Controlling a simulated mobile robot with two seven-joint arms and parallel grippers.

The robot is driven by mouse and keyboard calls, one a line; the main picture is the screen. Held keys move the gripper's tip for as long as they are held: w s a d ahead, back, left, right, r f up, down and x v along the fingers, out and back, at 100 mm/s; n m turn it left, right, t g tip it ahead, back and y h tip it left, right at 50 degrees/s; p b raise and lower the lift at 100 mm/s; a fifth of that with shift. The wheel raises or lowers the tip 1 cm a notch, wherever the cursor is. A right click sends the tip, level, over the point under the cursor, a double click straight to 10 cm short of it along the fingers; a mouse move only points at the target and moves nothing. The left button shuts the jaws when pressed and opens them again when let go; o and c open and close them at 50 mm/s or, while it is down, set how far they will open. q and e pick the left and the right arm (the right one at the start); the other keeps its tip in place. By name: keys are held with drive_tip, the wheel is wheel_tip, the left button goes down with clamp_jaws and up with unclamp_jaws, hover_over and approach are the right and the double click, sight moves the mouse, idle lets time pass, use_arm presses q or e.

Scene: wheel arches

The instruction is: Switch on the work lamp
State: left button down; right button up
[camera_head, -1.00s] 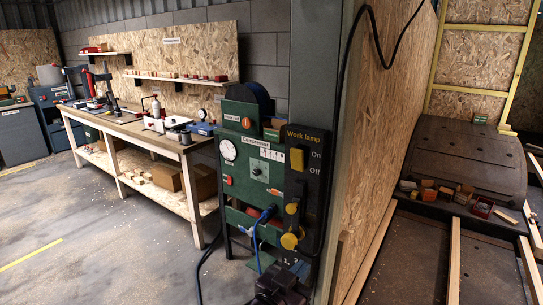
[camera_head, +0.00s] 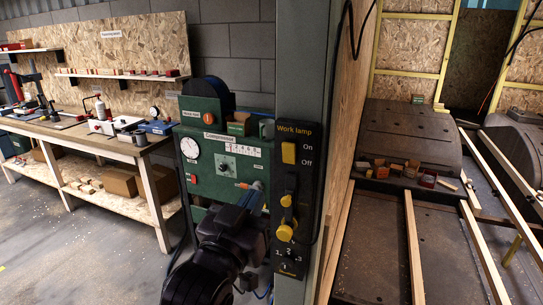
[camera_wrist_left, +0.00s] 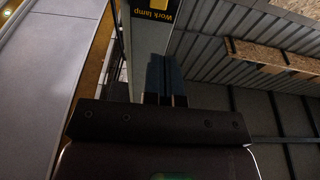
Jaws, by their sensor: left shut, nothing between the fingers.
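The black work lamp panel (camera_head: 303,205) is mounted upright on a grey post in the head view. Near its top is a yellow switch (camera_head: 288,153) beside the words On and Off. Below are a yellow lever (camera_head: 287,199) and a round yellow knob (camera_head: 285,232) with numbers. My left gripper (camera_head: 256,190) is in front of the green compressor panel, left of the lamp panel, its fingers small and hard to make out. In the left wrist view the fingers (camera_wrist_left: 165,80) are together and empty, with the lettered lamp panel (camera_wrist_left: 158,22) beyond them. My right gripper is not seen.
The green compressor panel (camera_head: 225,165) with gauge and dials stands left of the post. A workbench (camera_head: 90,140) with tools is farther left. An OSB wall (camera_head: 350,110) edges the right side, beyond it dark wheel arches (camera_head: 412,140) and timber strips.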

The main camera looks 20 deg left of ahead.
use_arm(q)
drive_tip(key=shift+f, duration=0.2)
drive_tip(key=shift+w+d, duration=0.1)
drive_tip(key=b, duration=0.1)
approach(286, 150)
drive_tip(key=x, duration=0.6)
drive_tip(key=shift+w+r, duration=0.2)
drive_tip(key=shift+w+d, duration=0.1)
drive_tip(key=shift+w, duration=0.45)
